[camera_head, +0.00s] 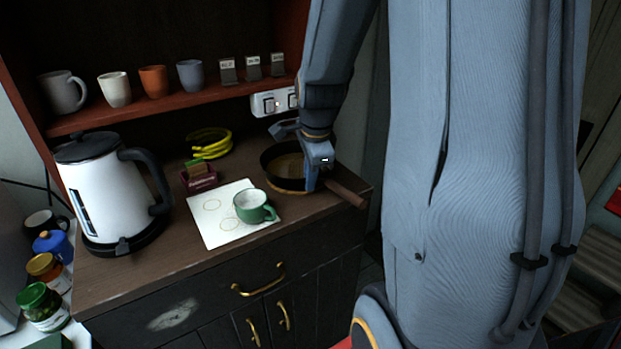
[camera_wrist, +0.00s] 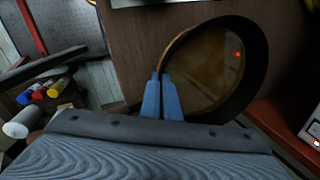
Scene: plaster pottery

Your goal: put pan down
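The dark round pan (camera_head: 270,161) with a brown inside is at the right end of the wooden counter. It sits on or just over a round light-brown trivet (camera_head: 287,189); I cannot tell if they touch. Its brown handle (camera_head: 347,195) points to the lower right, over the counter's edge. My gripper (camera_head: 311,185) points down where the handle meets the pan. In the wrist view my blue fingers are close together at the pan's edge, seemingly shut on it; the contact is hidden. The pan (camera_wrist: 215,70) fills the upper right there.
A green cup (camera_head: 252,206) stands on a white sheet (camera_head: 212,228) left of the pan. Yellow bananas (camera_head: 209,145), a small dark red box (camera_head: 199,179) and a white kettle (camera_head: 108,190) stand further left. A shelf with mugs (camera_head: 153,81) and a socket (camera_head: 270,103) are behind.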

